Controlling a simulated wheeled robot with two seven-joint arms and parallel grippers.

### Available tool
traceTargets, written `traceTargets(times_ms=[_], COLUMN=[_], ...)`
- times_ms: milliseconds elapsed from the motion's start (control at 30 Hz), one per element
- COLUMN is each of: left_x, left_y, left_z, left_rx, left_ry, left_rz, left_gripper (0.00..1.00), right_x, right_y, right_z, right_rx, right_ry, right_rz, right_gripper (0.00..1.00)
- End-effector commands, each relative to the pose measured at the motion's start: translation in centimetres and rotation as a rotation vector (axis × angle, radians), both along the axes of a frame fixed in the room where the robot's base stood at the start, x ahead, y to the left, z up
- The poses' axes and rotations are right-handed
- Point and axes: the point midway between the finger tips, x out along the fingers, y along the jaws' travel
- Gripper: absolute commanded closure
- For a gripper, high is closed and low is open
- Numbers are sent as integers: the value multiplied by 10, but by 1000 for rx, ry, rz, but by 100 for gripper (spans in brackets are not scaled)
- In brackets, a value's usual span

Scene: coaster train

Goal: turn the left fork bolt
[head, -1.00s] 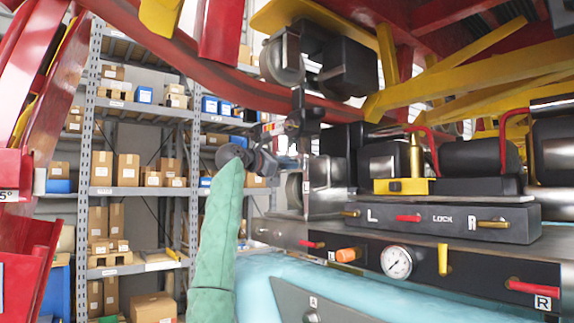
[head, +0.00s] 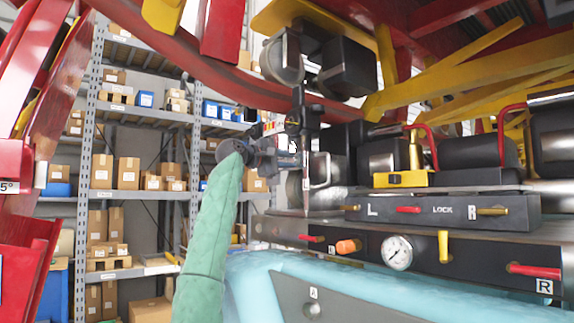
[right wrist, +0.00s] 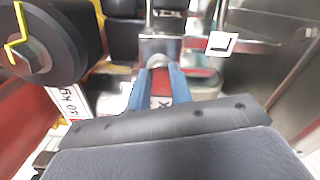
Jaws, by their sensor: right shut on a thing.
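My right gripper (right wrist: 159,78) shows in the right wrist view with its two blue fingers close together. They are shut on the rounded metal end of the left fork bolt (right wrist: 157,61). A white plate marked L (right wrist: 221,43) sits just to the right of it. In the head view the right gripper (head: 288,160) is at the left side of the metal fork bracket (head: 322,187), at the end of a green-sleeved arm of mine. The bolt cannot be made out there. My left gripper is not in view.
A black panel marked L, LOCK and R (head: 440,210) is right of the bracket. Below are a pressure gauge (head: 397,252) and an orange knob (head: 348,246). Red and yellow beams hang overhead. Shelves with boxes (head: 128,173) stand behind at left.

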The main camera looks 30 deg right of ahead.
Motion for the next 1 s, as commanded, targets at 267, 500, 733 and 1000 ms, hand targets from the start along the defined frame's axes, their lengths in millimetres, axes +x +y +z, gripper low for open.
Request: traceTargets(times_ms=[267,500,733,1000], left_x=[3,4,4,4], left_y=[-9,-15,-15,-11], left_z=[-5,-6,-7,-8], left_rx=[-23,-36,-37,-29], left_ry=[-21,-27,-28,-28], left_rz=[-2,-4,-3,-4], left_gripper=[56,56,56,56], right_x=[0,0,1,1], right_y=[0,1,1,0], right_z=[-2,-2,-3,-3], right_rx=[17,23,26,27], right_ry=[-175,-256,-280,-280], right_rz=[-1,-1,-1,-1], right_gripper=[100,100,100,100])
